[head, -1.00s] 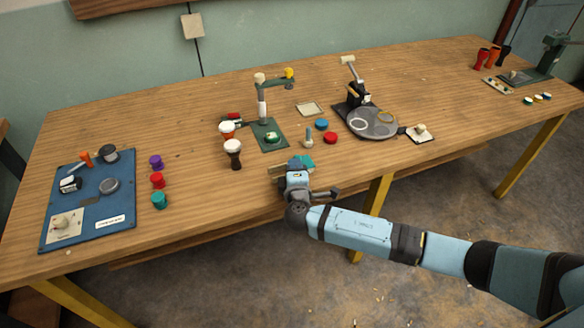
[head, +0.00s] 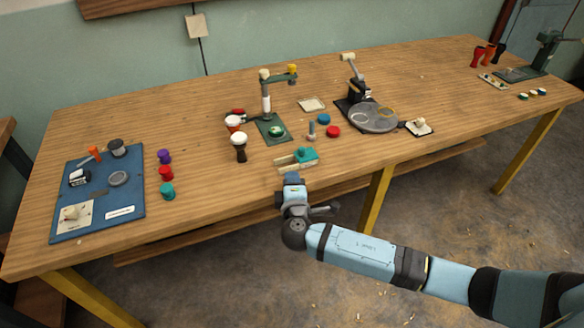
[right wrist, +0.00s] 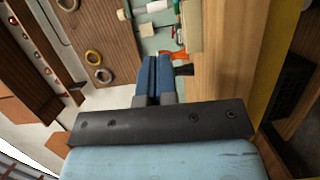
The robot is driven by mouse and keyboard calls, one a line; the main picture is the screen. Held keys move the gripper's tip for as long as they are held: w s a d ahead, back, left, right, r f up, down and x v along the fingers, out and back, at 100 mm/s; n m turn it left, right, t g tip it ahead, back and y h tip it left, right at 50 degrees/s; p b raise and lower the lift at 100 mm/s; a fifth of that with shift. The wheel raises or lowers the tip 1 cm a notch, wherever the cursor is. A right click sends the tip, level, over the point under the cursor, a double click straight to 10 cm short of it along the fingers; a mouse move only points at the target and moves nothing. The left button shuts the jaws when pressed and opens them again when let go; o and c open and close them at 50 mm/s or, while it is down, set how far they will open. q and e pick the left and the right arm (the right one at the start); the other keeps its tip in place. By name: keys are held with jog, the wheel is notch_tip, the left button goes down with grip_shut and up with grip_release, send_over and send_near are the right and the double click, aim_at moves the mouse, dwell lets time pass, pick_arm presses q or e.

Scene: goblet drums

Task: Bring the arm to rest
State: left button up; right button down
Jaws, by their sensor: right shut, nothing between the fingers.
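My right arm (head: 365,255) reaches in from the lower right in the head view. Its gripper (head: 291,178) is at the table's front edge, just in front of a small light wooden piece with a teal part (head: 306,156). In the right wrist view the two blue fingers (right wrist: 154,75) are together, with nothing between them. My left gripper does not show.
The wooden table (head: 200,195) carries goblet drums (head: 239,147), a green stand (head: 272,128), a round grey plate (head: 373,117) and a blue board (head: 130,195) at left. Red and blue caps (head: 333,131) lie mid-table. Open floor (head: 480,215) lies in front.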

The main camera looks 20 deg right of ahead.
jog(key=s+a+f+m+g+y, duration=0.25)
jog(key=s+f, duration=0.25)
jog(key=s, duration=0.4)
jog(key=s+a+f+m+g+y, duration=0.25)
jog(key=s+f+g, duration=0.2)
jog(key=s, duration=0.35)
jog(key=s+d+f+m+y, duration=0.1)
jog(key=s+d+m+y, duration=0.2)
jog(key=s+m, duration=0.5)
pick_arm(q)
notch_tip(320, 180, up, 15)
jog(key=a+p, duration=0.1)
jog(key=p, duration=1.8)
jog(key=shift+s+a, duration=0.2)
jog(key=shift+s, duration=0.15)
pick_arm(e)
jog(key=s+r, duration=0.2)
jog(key=r, duration=0.5)
jog(key=s+d+r+n, duration=0.1)
jog(key=r, duration=0.7)
jog(key=shift+s+d+r+t, duration=0.3)
jog(key=shift+s+t, duration=0.05)
jog(key=shift+t, duration=0.05)
